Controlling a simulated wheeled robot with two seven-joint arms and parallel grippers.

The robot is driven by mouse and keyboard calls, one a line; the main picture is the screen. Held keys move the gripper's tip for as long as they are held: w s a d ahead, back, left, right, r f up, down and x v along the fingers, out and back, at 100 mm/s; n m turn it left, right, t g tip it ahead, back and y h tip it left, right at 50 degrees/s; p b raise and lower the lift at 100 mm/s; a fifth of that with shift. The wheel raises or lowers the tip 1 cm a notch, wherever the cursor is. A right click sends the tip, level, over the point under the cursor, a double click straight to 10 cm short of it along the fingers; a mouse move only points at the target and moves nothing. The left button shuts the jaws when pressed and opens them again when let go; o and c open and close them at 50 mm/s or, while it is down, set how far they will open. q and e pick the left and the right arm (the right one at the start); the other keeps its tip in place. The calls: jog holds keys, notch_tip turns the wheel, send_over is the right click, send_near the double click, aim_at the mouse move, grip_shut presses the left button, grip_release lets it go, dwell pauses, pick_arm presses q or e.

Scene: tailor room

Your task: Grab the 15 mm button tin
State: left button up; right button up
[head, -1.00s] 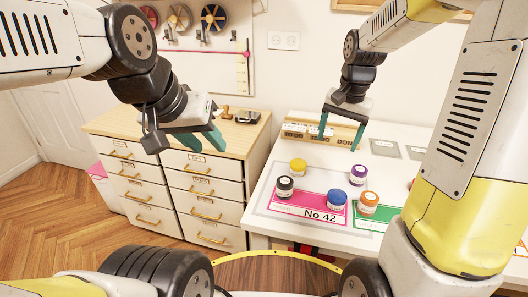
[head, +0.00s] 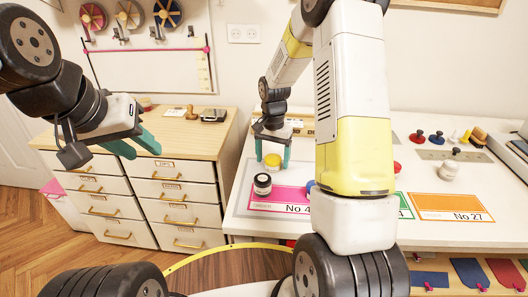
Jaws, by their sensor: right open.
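Several small tins with coloured lids stand on the white table; their size labels are too small to read, so I cannot tell which is the 15 mm one. A yellow-lidded tin (head: 272,160) shows between the spread green fingers of my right gripper (head: 273,158), which is open; I cannot tell whether they touch it. A black-lidded tin (head: 262,185) stands just in front, on the pink No 42 card. A blue-lidded tin (head: 309,186) is mostly hidden behind my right arm. My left gripper (head: 146,150) is open and empty in front of the drawer cabinet.
The white table (head: 238,215) bears a pink card (head: 275,201) and an orange card (head: 452,206). The wooden-topped drawer cabinet (head: 180,140) is at left. My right arm hides the table's middle.

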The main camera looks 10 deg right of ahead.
jog(key=shift+f, duration=0.25)
jog(key=c, duration=1.5)
